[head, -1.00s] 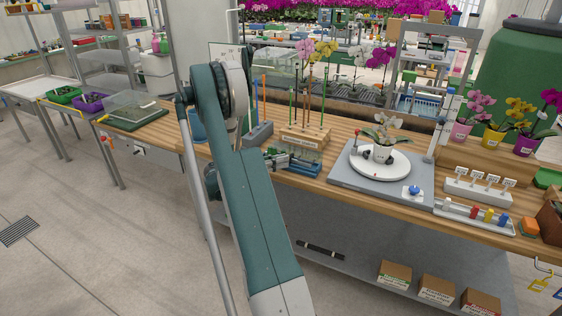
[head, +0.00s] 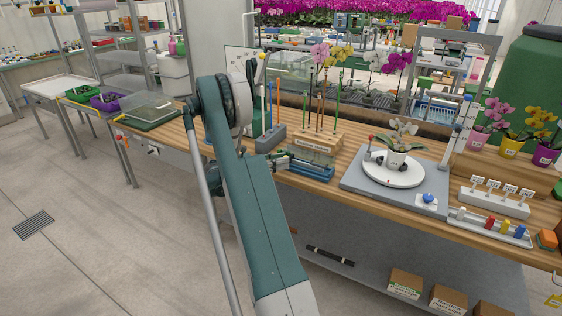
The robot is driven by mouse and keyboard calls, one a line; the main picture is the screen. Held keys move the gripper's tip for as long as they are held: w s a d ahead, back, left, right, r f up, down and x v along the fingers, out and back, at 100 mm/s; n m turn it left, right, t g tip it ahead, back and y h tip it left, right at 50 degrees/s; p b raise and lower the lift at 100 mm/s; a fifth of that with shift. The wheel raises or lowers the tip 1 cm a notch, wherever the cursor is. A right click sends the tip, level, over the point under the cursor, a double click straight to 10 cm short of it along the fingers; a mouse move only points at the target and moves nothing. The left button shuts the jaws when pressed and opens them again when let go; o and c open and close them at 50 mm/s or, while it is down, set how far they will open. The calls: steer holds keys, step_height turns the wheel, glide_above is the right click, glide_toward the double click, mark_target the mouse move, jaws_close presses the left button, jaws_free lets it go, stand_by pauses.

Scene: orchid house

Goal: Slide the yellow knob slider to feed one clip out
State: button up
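A white tray (head: 483,228) at the right front of the bench holds a row of small coloured pieces, one of them yellow (head: 505,226). I cannot tell whether this yellow piece is a slider knob. A blue clear-topped tray (head: 310,171) stands on the bench just right of my arm. Dark parts at its left end may belong to my gripper, but they are too small and partly covered to tell. My teal arm hides the bench to their left. No clip can be made out.
A white turntable (head: 393,170) with a potted orchid stands on a grey board (head: 358,187). A wooden block (head: 318,139) holds upright stakes. White labels stand in a holder (head: 492,200). Boxes (head: 405,283) lie on the shelf below. Bare wood shows in front of the stakes.

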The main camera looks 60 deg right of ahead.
steer(key=shift+w, duration=0.1)
steer(key=v, duration=1.2)
stand_by(0.5)
steer(key=shift+r, duration=0.1)
